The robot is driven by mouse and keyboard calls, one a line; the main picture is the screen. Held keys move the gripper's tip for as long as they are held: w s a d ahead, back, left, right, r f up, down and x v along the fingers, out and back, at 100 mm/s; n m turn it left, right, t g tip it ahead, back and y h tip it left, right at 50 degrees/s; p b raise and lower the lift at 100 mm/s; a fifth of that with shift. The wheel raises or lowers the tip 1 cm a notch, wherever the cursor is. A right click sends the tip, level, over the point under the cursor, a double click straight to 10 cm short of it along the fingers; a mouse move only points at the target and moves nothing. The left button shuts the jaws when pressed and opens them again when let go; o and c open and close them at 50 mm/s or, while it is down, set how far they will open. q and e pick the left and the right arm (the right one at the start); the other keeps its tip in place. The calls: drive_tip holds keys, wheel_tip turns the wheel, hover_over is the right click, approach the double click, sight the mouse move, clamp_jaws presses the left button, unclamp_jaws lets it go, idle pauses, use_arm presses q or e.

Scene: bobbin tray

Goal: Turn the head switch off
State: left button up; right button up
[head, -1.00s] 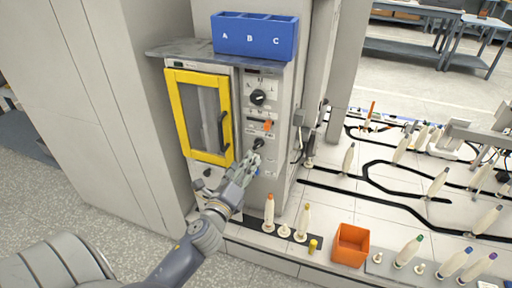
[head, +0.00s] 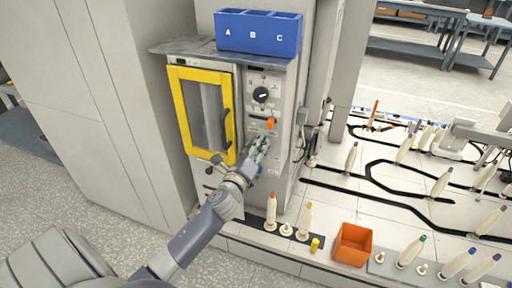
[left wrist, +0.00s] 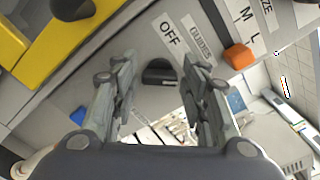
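My left gripper (head: 262,144) is in front of the panel's lower part in the head view. In the left wrist view its two fingers (left wrist: 158,60) are apart, one on each side of the knob, with nothing clamped. I cannot tell whether they touch it. In the head view the gripper hides this knob. My right gripper is not in view.
An orange slider (head: 270,123) and a larger black dial (head: 261,95) are above on the panel. A yellow-framed door (head: 183,115) is at left. A blue A-B-C bin (head: 258,33) stands on top. Bobbins and an orange box (head: 352,246) are on the bench at lower right.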

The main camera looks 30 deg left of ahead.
use_arm(q)
drive_tip(key=c, duration=0.5)
drive_tip(key=shift+o, duration=0.2)
drive_tip(key=shift+f+n+p, duration=0.2)
drive_tip(key=shift+n+p, duration=0.65)
drive_tip(key=shift+n, duration=3.1)
drive_tip(key=shift+f+n+p, duration=0.15)
drive_tip(key=shift+n+p, duration=0.7)
drive_tip(key=shift+n, duration=3.1)
